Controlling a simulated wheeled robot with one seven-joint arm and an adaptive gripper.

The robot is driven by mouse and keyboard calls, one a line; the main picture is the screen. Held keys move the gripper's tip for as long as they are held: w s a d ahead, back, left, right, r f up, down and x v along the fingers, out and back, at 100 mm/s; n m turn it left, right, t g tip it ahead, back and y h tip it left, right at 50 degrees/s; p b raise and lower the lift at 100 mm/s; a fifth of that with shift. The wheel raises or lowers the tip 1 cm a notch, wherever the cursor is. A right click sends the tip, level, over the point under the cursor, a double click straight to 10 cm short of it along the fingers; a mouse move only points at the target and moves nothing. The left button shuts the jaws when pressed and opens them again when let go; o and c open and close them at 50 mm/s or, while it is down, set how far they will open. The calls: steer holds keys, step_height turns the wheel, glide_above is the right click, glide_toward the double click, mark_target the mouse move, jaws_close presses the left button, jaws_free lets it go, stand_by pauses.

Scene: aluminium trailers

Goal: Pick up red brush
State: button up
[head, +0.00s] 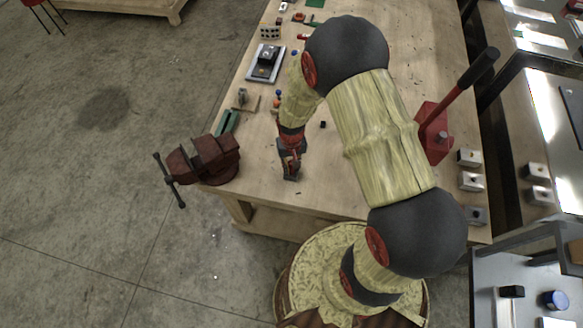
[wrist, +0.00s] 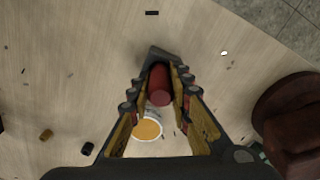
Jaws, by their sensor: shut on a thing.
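The red brush (wrist: 160,86) shows in the wrist view as a red, rounded cylinder between the fingers of my gripper, near their tips. My gripper (head: 291,172) points down at the wooden workbench, close to its front edge, in the head view. It is shut on the red brush. The fingers hide the sides of the brush, and I cannot see its bristles. In the head view the brush cannot be told apart clearly from my gripper. I cannot tell whether it still touches the bench.
A dark red vise (head: 205,160) is clamped at the bench's front left corner, left of my gripper. A round orange-and-white piece (wrist: 147,129) lies below the fingers. A red lever press (head: 437,135) stands at the right. A small black block (head: 323,125) lies behind my gripper.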

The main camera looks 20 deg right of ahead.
steer(key=shift+r, duration=0.1)
steer(key=shift+r, duration=0.55)
steer(key=s+a+r, duration=0.1)
steer(key=s+r, duration=0.3)
steer(key=s+a+r, duration=0.2)
steer(key=s+r, duration=0.1)
steer(key=s, duration=0.1)
steer(key=s+a+r, duration=0.2)
steer(key=s+r, duration=0.2)
steer(key=s, duration=0.1)
steer(key=shift+a+r, duration=0.1)
steer(key=shift+r, duration=0.25)
